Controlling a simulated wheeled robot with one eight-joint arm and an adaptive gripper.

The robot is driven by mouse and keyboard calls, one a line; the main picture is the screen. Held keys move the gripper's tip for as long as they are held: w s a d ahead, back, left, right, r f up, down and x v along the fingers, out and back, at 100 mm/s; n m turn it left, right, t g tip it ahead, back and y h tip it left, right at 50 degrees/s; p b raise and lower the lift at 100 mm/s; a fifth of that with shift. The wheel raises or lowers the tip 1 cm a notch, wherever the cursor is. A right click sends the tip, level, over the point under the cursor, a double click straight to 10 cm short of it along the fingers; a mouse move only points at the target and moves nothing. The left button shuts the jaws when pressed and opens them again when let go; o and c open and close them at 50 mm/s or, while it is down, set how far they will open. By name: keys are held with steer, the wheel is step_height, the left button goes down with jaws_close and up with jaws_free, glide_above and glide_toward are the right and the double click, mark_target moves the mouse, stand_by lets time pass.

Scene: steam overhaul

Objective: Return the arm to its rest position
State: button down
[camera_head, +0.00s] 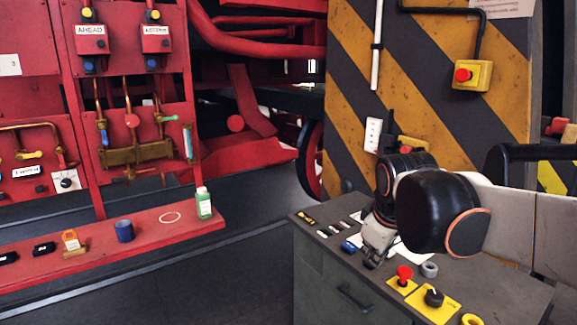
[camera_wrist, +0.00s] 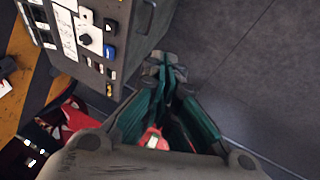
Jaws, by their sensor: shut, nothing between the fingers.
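My arm reaches in from the right in the head view, bent over the grey cabinet (camera_head: 335,285). My gripper (camera_head: 372,262) points down at the cabinet's front left part, close to its top. Whether it touches anything there I cannot tell. In the wrist view my gripper (camera_wrist: 165,68) shows dark green fingers, shut with nothing held. Dark floor lies beyond the fingers, and the cabinet is at the upper left. A small red and white patch (camera_wrist: 152,139) shows between the finger linkages; I cannot tell what it is.
The cabinet top carries a red mushroom button (camera_head: 404,273), a black knob (camera_head: 434,297) and a grey ring (camera_head: 429,269). A striped yellow and black panel (camera_head: 420,100) stands behind. A red shelf (camera_head: 150,240) at left holds a green bottle (camera_head: 203,203) and a blue cylinder (camera_head: 124,231). Open floor lies between.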

steer(key=s+d+f+m+t, duration=0.1)
steer(key=s+f+m, duration=0.2)
steer(key=s, duration=0.5)
steer(key=s+d+f+m+t, duration=0.1)
steer(key=s+f+m, duration=0.2)
steer(key=s, duration=0.6)
steer(key=shift+s+m, duration=0.25)
steer(key=shift+m, duration=0.85)
